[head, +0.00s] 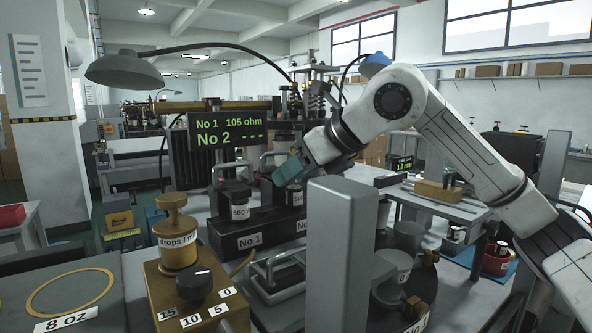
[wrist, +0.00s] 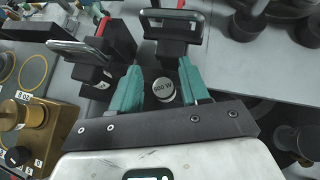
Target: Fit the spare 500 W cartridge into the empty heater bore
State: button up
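In the wrist view a round grey cap marked 500 W (wrist: 163,89) lies between the two teal fingers of my gripper (wrist: 160,78), with a gap on each side. My gripper is open. I cannot tell how far below the fingertips the cap is. In the head view my gripper (head: 288,170) points down above the dark heater blocks. The block labelled No 1 (head: 262,226) has a dark cylinder marked 500 (head: 240,198) on it. The display (head: 229,131) reads No 1 105 ohm and No 2 dashes. The inside of any bore is hidden.
A grey upright post (head: 340,250) stands in front of the blocks and hides part of them. A brass drops dial box (head: 190,290) is at front left. Metal handles (wrist: 178,17) rise near the fingers. A lamp (head: 123,70) hangs at upper left.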

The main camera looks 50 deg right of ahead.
jog(key=shift+o, duration=1)
jog(key=shift+s, duration=0.1)
jog(key=b+v, duration=0.1)
jog(key=v, duration=0.9)
jog(key=shift+s+r, duration=0.2)
jog(key=shift+s, duration=0.05)
